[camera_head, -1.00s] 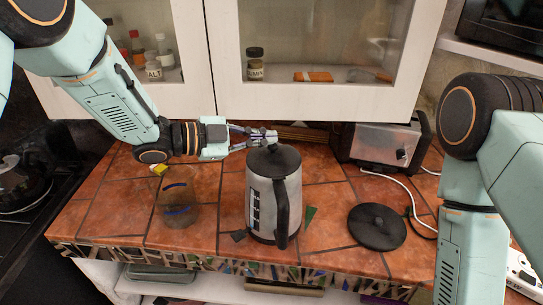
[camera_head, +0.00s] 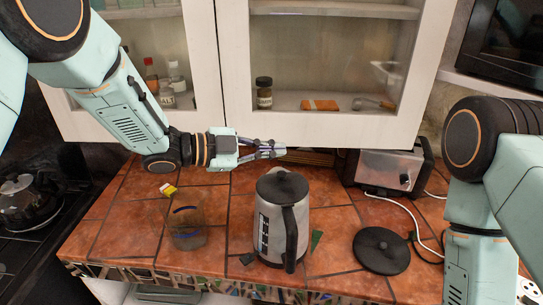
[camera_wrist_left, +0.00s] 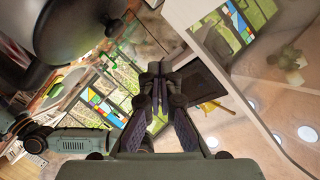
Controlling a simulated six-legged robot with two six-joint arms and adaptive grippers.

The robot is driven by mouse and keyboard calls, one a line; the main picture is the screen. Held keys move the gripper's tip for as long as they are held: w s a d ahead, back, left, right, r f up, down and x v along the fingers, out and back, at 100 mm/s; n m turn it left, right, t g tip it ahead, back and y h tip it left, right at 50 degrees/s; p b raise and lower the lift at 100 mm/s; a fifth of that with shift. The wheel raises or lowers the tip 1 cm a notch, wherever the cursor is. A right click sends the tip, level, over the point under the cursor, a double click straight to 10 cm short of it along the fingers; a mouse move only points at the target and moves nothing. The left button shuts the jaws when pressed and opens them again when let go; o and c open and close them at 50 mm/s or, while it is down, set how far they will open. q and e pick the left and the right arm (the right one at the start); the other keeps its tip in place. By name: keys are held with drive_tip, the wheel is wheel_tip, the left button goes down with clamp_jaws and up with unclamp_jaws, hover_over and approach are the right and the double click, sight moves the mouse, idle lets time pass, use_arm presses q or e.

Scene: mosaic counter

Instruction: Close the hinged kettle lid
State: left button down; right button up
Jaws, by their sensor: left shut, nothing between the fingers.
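The kettle (camera_head: 268,229) stands upright on the counter, a silver body with a black handle on its right front. Its black lid (camera_head: 282,187) lies flat across the top and looks closed. My left gripper (camera_head: 272,149) is shut and empty, just behind and above the lid, apart from it in the head view. In the left wrist view the shut fingers (camera_wrist_left: 157,88) point away, and the dark lid and part of the kettle (camera_wrist_left: 60,28) show at the upper left. My right gripper is out of view; only the right arm shows.
A glass jar (camera_head: 187,222) stands left of the kettle. A round black base or lid (camera_head: 381,250) lies to the right. A toaster (camera_head: 388,169) with a white cord is at the back right. The cabinet (camera_head: 330,125) hangs close behind my left gripper.

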use_arm(q)
drive_tip(key=a+r+n+t+y+b, duration=0.1)
drive_tip(key=a+r+n+t+b, duration=0.2)
drive_tip(key=a, duration=0.8)
drive_tip(key=s+a+f+n+y+b, duration=0.1)
drive_tip(key=f+n, duration=0.3)
drive_tip(key=f, duration=0.5)
drive_tip(key=s+a+f+n+y+b, duration=0.2)
drive_tip(key=s+f+n+y, duration=0.2)
drive_tip(key=f, duration=0.5)
drive_tip(key=s+a+f+n+y+b, duration=0.1)
drive_tip(key=s+f+n+y+b, duration=0.1)
drive_tip(key=f+n, duration=0.4)
drive_tip(key=shift+s+a+f+y, duration=0.1)
drive_tip(key=shift+s+f+y, duration=0.15)
drive_tip(key=shift+f, duration=0.5)
drive_tip(key=shift+s+a+f+y, duration=0.15)
drive_tip(key=shift+f+y, duration=0.2)
drive_tip(key=shift+f, duration=0.35)
drive_tip(key=s+a+f+n+g+y+b, duration=0.2)
drive_tip(key=s+f+b, duration=0.4)
drive_tip(key=s+f, duration=0.8)
drive_tip(key=s+a+f+n+g+y+b, duration=0.2)
drive_tip(key=s+f+g+b, duration=0.5)
drive_tip(key=s+f, duration=0.7)
drive_tip(key=s+n+y, duration=0.1)
drive_tip(key=s, duration=0.3)
drive_tip(key=shift+a+f+n, duration=0.25)
drive_tip(key=shift+a+n, duration=0.1)
drive_tip(key=shift+n, duration=0.05)
